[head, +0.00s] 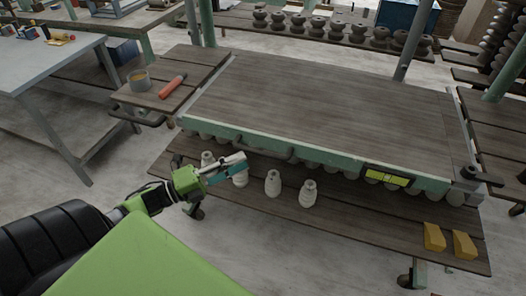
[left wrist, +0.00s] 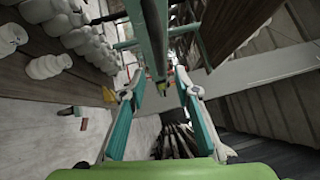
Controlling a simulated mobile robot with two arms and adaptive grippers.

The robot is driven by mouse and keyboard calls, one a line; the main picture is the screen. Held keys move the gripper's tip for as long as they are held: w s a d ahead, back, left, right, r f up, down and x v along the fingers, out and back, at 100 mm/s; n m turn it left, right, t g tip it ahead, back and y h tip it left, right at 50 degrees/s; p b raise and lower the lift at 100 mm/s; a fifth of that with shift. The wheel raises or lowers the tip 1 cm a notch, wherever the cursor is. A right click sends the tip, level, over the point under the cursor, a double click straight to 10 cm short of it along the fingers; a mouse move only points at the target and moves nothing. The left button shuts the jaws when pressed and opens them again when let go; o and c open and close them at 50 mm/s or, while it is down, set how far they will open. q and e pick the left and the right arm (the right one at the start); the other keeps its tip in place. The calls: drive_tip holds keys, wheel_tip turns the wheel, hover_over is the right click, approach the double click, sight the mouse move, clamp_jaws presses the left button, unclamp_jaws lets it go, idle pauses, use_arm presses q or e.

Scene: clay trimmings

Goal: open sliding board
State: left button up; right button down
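The sliding board (head: 320,95) is a wide wooden panel with a pale green front edge, lying flat on top of a rack. A bar handle (head: 264,151) runs along the left part of its front edge. My left gripper (head: 238,163) is just in front of and a little below the handle's left end. In the left wrist view its two teal fingers (left wrist: 160,80) are apart. A dark green bar (left wrist: 153,38) lies ahead in line with the gap; I cannot tell whether it reaches between the fingertips. My right gripper is not in view.
White clay pieces (head: 273,183) and yellow blocks (head: 434,237) stand on the lower shelf (head: 370,225). A yellow-green level (head: 385,178) sits at the front edge. A side shelf (head: 150,98) holds a cup and an orange tool. A grey table (head: 70,75) stands left.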

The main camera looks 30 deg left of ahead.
sight(261, 151)
use_arm(q)
drive_tip(key=x, duration=0.7)
drive_tip(key=shift+w+d+p, duration=0.2)
drive_tip(key=shift+w+p, duration=0.05)
drive_tip(key=shift+p, duration=0.1)
clamp_jaws()
